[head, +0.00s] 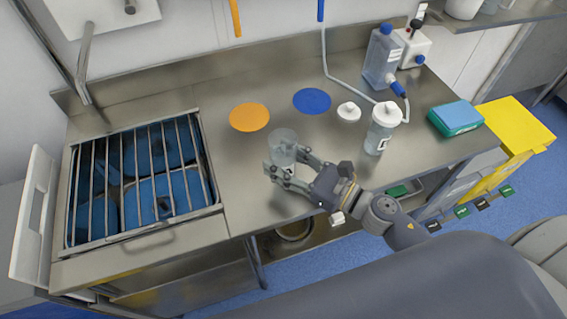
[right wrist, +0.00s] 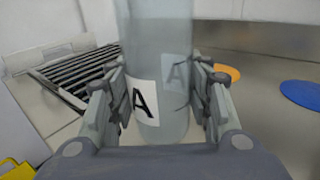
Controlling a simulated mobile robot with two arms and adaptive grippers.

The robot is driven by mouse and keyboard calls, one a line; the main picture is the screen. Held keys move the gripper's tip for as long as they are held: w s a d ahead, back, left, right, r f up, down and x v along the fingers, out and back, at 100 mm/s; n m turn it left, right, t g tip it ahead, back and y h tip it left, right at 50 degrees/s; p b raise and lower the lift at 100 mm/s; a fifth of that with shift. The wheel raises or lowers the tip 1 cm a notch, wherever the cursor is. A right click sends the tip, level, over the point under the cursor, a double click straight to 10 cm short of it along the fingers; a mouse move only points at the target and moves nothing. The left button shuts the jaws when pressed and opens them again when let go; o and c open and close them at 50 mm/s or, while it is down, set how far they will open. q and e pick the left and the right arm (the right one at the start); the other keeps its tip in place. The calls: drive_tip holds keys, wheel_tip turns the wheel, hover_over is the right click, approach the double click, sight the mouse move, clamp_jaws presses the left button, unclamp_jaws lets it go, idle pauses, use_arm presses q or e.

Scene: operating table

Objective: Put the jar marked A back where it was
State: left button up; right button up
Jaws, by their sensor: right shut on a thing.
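The jar marked A (head: 283,148) is a clear, open-topped jar, upright over the middle of the steel worktop. In the right wrist view the jar (right wrist: 172,75) shows its white label with a black A. My right gripper (head: 284,172) is shut on the jar, with one finger on each side of its lower part. I cannot tell whether the jar's base touches the worktop. A round orange mat (head: 249,117) and a round blue mat (head: 312,101) lie bare behind the jar. A white lid (head: 348,112) lies right of the blue mat. My left gripper is not in view.
A lidded, labelled jar (head: 382,132) stands to the right, its letter unclear. A blue-capped bottle (head: 383,58) with a tube stands behind it, and a blue-green box (head: 455,118) lies further right. A barred sink (head: 142,182) is at the left. The worktop (head: 240,185) beside the gripper is clear.

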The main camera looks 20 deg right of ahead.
sight(294, 174)
drive_tip(key=shift+w+d+f, duration=0.1)
drive_tip(key=shift+w+f, duration=0.05)
drive_tip(key=shift+f, duration=0.75)
drive_tip(key=shift+w+f, duration=0.1)
drive_tip(key=shift+f, duration=0.75)
drive_tip(key=shift+f+b, duration=0.2)
drive_tip(key=shift+b, duration=0.1)
drive_tip(key=o, duration=1.1)
drive_tip(key=shift+r, duration=0.1)
drive_tip(key=shift+s, duration=0.1)
drive_tip(key=b+v, duration=0.3)
drive_tip(key=v, duration=0.8)
drive_tip(key=shift+s+d+r, duration=0.1)
drive_tip(key=shift+s+d, duration=0.2)
drive_tip(key=shift+d, duration=0.05)
